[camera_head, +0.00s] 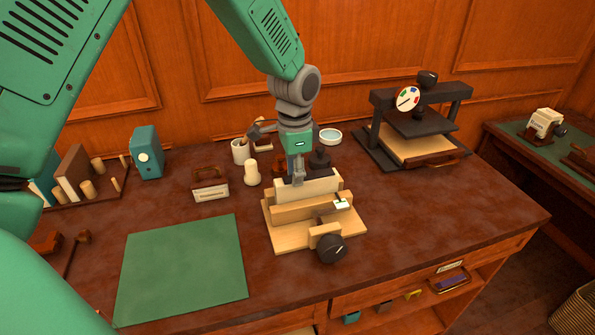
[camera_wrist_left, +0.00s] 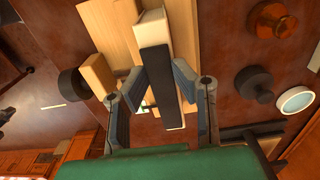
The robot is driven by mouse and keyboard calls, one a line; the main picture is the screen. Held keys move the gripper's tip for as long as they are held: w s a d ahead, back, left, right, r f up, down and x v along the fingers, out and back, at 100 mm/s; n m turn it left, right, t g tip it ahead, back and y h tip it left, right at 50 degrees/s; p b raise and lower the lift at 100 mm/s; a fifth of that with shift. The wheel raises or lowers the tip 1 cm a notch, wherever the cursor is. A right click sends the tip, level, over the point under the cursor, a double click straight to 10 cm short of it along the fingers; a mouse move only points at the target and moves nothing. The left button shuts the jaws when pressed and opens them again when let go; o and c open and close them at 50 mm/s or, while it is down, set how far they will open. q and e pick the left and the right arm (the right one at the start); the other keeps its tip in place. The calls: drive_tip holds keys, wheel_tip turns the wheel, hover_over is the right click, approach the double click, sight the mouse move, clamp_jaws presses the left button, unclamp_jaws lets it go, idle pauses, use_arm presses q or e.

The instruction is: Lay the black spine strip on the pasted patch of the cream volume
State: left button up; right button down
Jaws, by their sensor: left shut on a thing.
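The cream volume (camera_head: 308,188) stands clamped spine up in a pale wooden press (camera_head: 285,212); its cream block also shows in the wrist view (camera_wrist_left: 152,16). My left gripper (camera_head: 297,182) is directly above it, pointing down. In the wrist view my left gripper (camera_wrist_left: 160,75) has its fingers on both sides of the black spine strip (camera_wrist_left: 158,78) and is shut on it. The strip runs lengthwise over the volume's spine. I cannot tell whether it touches the spine. The strip covers the spine, so no pasted patch shows. My right gripper is not in view.
A green mat (camera_head: 182,268) lies front left. A black press with a dial (camera_head: 410,125) stands back right. A white pot (camera_head: 240,151), a cream cylinder (camera_head: 252,174) and a lens (camera_head: 330,136) stand behind the wooden press. The table right of it is clear.

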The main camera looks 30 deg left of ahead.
use_arm(q)
drive_tip(key=o, duration=0.7)
drive_tip(key=shift+s+a+f, duration=0.15)
drive_tip(key=shift+a+f, duration=0.05)
drive_tip(key=shift+a, duration=0.05)
drive_tip(key=shift+a+f, duration=0.1)
drive_tip(key=shift+a, duration=0.05)
drive_tip(key=shift+r, duration=0.45)
wheel_tip(320, 180, up, 12)
drive_tip(key=shift+w+d, duration=0.2)
